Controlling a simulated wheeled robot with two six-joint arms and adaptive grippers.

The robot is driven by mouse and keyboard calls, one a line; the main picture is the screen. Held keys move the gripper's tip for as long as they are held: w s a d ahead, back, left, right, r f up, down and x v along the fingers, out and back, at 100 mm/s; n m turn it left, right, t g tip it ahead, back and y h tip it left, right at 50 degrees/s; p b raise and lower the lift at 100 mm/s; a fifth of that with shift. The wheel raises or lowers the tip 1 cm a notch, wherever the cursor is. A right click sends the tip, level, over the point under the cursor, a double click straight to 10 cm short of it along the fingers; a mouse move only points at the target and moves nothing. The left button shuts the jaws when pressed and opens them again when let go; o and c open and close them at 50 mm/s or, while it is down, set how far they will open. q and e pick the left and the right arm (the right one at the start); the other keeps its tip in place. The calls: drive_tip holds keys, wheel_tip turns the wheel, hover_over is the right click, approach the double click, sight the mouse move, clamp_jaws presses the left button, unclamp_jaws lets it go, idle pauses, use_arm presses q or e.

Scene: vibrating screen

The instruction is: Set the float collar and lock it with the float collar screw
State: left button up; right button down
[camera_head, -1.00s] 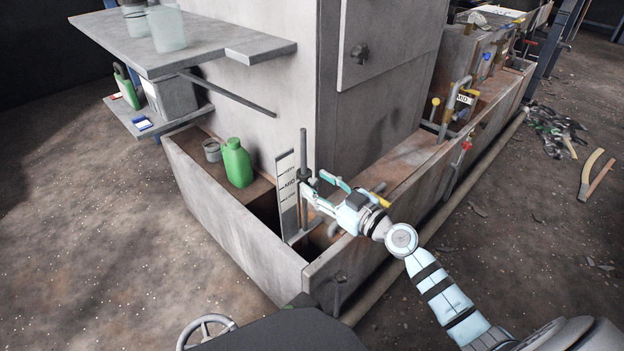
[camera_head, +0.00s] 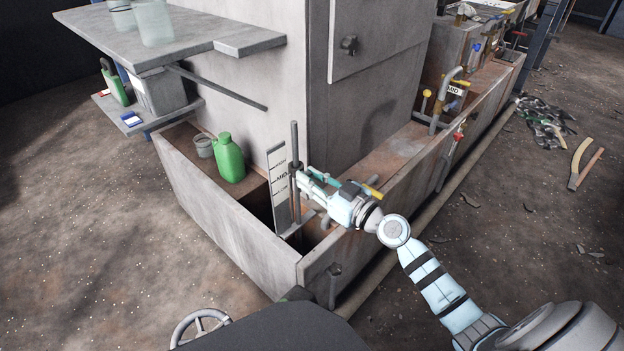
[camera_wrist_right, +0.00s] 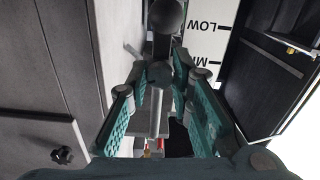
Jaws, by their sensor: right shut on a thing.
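The upright float rod (camera_head: 294,138) stands beside a white gauge board (camera_head: 276,160) marked MID at the tank corner. My right gripper (camera_head: 299,176) comes in from the right and is shut at the rod, about level with the MID mark. The float collar is mostly hidden by the fingers there. In the right wrist view the teal-padded fingers (camera_wrist_right: 164,60) close around a dark grey piece at the rod. A rounded dark knob (camera_wrist_right: 165,17) shows beyond them. I cannot clearly tell the float collar screw apart. My left gripper is not in view.
A green jug (camera_head: 229,160) and a grey cup (camera_head: 203,146) stand on the tank ledge left of the gauge. A grey shelf (camera_head: 150,40) juts out above. The tank's front wall (camera_head: 235,225) and right wall (camera_head: 345,245) surround the dark opening below the rod.

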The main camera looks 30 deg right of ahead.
drive_tip(key=shift+m, duration=1.2)
drive_tip(key=m, duration=0.2)
drive_tip(key=shift+m, duration=1.3)
drive_tip(key=m, duration=0.2)
drive_tip(key=shift+m, duration=0.3)
drive_tip(key=m, duration=0.2)
drive_tip(key=shift+m, duration=1.3)
drive_tip(key=m+p, duration=0.1)
drive_tip(key=m, duration=0.2)
drive_tip(key=shift+r, duration=0.1)
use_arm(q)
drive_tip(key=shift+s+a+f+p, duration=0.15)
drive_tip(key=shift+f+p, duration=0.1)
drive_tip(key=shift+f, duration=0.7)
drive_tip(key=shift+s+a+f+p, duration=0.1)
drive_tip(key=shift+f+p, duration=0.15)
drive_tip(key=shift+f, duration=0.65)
use_arm(e)
drive_tip(key=shift+m, duration=1.8)
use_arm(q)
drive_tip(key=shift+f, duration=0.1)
